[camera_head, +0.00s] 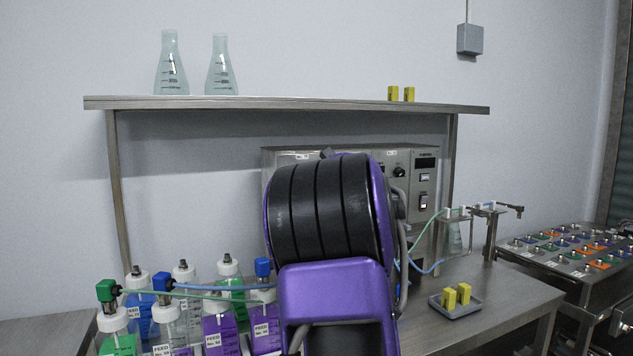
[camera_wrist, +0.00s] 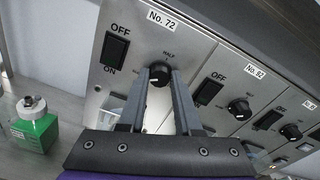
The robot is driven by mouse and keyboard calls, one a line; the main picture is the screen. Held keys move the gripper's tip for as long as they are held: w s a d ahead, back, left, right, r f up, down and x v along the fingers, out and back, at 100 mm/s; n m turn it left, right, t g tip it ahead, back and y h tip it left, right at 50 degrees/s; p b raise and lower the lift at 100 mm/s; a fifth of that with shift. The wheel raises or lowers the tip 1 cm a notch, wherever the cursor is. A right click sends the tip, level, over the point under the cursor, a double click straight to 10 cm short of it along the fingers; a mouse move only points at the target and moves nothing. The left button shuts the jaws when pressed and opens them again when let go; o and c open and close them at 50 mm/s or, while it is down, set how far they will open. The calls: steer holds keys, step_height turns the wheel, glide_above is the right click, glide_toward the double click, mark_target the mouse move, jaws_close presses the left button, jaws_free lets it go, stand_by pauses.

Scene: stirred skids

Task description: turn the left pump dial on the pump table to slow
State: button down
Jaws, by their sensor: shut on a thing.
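The pump cabinet (camera_head: 285,156) stands on the steel pump table, mostly hidden behind my purple arm in the head view. In the wrist view, the leftmost panel, labelled No. 72 (camera_wrist: 161,19), has a black dial (camera_wrist: 158,73) with HALF printed above it. My gripper (camera_wrist: 160,80) has its two fingers on either side of this dial and is shut on it. The dial's exact pointer direction is hard to make out. A black switch (camera_wrist: 115,48) marked OFF and ON is left of the dial. My fingers cover part of the panel below.
Feed bottles (camera_head: 221,334) with tubes crowd the left of the table. A grey tray (camera_head: 467,309) with yellow blocks is at right. A shelf (camera_head: 290,102) runs above.

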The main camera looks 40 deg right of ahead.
steer(key=shift+r, duration=0.1)
steer(key=c, duration=0.6)
jaws_free()
